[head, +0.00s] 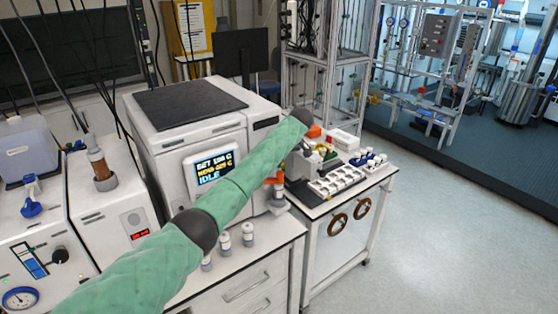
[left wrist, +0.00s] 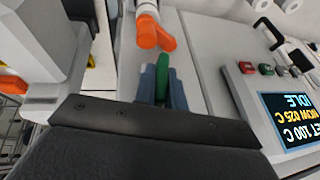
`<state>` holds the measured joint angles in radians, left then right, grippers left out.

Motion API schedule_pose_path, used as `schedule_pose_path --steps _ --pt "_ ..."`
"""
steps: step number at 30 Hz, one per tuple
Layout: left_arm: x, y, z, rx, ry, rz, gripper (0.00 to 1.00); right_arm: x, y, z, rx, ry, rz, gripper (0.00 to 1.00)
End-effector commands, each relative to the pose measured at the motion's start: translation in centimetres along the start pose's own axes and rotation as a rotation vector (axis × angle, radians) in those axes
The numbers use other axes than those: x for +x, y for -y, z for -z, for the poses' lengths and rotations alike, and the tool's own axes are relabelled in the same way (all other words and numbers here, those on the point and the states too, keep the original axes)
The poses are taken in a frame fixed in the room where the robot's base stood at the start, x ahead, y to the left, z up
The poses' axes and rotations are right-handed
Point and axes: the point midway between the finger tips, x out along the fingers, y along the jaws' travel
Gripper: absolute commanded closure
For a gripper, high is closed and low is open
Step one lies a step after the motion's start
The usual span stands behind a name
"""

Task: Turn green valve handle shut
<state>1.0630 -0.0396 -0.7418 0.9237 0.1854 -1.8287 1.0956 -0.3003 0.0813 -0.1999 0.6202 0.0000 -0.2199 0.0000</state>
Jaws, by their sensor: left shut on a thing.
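The green valve handle (left wrist: 161,73) shows in the left wrist view, standing between the two blue-grey fingers of my left gripper (left wrist: 162,88). The fingers are shut on it, one on each side, and hide its lower part. An orange handle (left wrist: 154,33) on a white fitting lies just beyond the green one. In the head view my left arm reaches across to the right of the white reactor unit (head: 190,140); the green handle cannot be made out there. My right gripper is in neither view.
The reactor's display (head: 208,168) reads IDLE. Several small white bottles (head: 225,241) stand on the bench in front of it. A white tray (head: 337,180) and small parts lie on the bench at right. Open floor (head: 450,220) lies beyond.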

Motion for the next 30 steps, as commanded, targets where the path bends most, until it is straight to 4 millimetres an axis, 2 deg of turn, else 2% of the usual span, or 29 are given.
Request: schedule_pose_path --steps 15,24,30 --pt "0.1 -0.4 -0.1 0.130 -0.001 0.314 1.00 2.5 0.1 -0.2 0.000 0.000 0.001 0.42" --pt "0.0 -0.4 -0.1 0.161 -0.001 0.385 1.00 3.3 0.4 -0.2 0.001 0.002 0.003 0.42" --pt "0.0 -0.3 -0.1 0.164 -0.001 0.394 1.00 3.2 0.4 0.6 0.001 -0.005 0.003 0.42"
